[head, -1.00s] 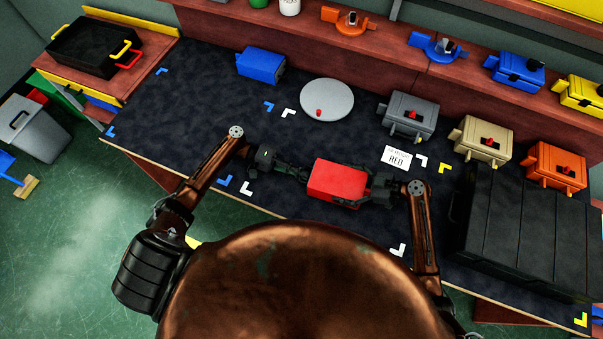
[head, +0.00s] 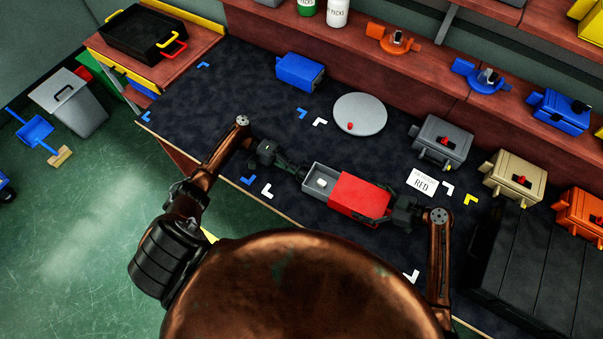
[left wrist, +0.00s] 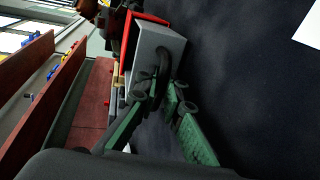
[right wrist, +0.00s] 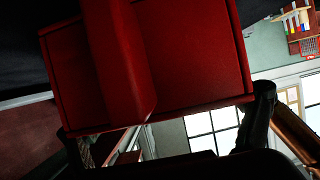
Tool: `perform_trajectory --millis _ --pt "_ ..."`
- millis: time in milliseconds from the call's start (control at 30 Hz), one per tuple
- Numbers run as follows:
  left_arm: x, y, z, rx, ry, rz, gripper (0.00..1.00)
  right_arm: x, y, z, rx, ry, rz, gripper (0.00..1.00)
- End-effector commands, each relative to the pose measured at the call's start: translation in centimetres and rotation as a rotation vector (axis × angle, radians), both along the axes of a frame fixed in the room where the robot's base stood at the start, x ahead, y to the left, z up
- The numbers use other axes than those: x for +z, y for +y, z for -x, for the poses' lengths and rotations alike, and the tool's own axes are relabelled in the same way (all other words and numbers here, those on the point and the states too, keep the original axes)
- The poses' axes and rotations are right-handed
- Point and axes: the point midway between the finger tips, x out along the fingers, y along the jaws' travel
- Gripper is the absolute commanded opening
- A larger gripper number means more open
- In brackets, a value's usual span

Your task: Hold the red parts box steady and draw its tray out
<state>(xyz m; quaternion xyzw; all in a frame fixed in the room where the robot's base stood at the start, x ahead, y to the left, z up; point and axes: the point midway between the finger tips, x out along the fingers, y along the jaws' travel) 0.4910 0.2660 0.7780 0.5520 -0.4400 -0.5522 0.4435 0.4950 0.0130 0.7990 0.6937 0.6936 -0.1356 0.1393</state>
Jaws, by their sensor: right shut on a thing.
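The red parts box (head: 362,198) lies on the dark table mat, with its grey tray (head: 310,171) part-way out of its left end. A small white thing (head: 322,183) lies in the tray. My left gripper (head: 292,168) is at the tray's outer end. In the left wrist view its green fingers (left wrist: 168,98) reach a dark curved handle (left wrist: 162,62) on the tray's grey front (left wrist: 152,42); whether they are closed on it is unclear. My right gripper (head: 398,209) is shut on the box's right end; red fills the right wrist view (right wrist: 190,60).
A white card reading "RED" (head: 422,182) lies right of the box. A round grey plate (head: 362,112) with a small red piece, a blue box (head: 299,70) and a grey box (head: 440,140) stand behind. A large black case (head: 535,265) is at right. The mat left of the plate is mostly clear.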

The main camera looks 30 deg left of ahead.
Motion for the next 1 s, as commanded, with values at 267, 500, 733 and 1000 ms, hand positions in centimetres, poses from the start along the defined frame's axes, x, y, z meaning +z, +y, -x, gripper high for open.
perform_trajectory --millis 267,500,733,1000 --pt "0.0 -0.1 0.0 0.000 -0.001 0.001 0.15 -1.1 -0.3 0.5 0.004 0.015 0.013 0.48" --pt "0.2 1.1 -0.1 0.001 -0.001 0.000 0.15 -1.1 -0.3 0.5 0.003 0.014 0.013 0.48" --pt "1.2 5.5 -0.1 0.002 0.000 0.000 0.15 -1.1 -0.3 0.5 0.003 0.014 0.013 0.48" --pt "2.4 10.3 -0.1 0.003 -0.002 0.001 0.15 -1.1 -0.3 0.5 0.003 0.014 0.013 0.48"
